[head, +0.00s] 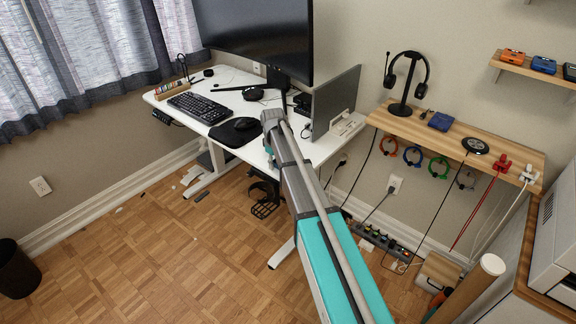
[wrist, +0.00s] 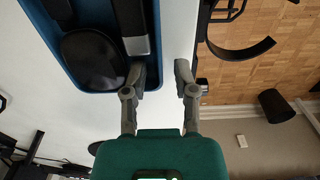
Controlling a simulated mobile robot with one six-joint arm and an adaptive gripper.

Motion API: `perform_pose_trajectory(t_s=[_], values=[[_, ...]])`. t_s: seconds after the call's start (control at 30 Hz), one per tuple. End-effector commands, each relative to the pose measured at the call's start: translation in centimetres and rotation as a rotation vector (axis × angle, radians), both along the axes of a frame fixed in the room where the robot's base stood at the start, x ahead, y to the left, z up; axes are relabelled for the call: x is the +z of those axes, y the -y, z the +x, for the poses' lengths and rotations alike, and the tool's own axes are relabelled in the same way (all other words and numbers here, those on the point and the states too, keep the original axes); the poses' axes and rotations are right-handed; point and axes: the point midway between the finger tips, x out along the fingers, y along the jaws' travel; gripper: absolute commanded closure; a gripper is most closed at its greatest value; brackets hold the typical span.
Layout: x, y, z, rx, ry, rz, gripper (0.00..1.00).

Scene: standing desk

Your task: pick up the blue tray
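The blue tray (wrist: 75,74) fills the upper left of the wrist view, with a blue rim and dark items inside. It lies on the white desk, and its far part is cut off by the frame. My gripper (wrist: 160,72) is open. Its left finger overlaps the tray's right end near a corner, and its right finger is outside the rim over white desktop. I cannot tell whether either finger touches it. In the head view my gripper end (head: 272,120) is over the desk's right part; I cannot make out the tray there.
A grey panel (head: 335,103) stands close right of my arm. A wooden shelf (head: 500,155) with headphones is farther right. Parquet floor lies in front.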

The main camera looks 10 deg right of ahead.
Motion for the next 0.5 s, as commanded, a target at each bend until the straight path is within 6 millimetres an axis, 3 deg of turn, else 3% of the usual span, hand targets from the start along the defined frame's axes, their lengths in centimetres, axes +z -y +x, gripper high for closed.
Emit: perform_pose_trajectory(t_s=[0.03,0.13,0.5], values=[[0.0,0.0,0.0,0.0,0.0,0.0,0.8],[0.0,-0.01,-0.01,0.0,0.0,0.0,0.99],[0.0,-0.01,0.0,0.0,0.0,0.0,1.0]])
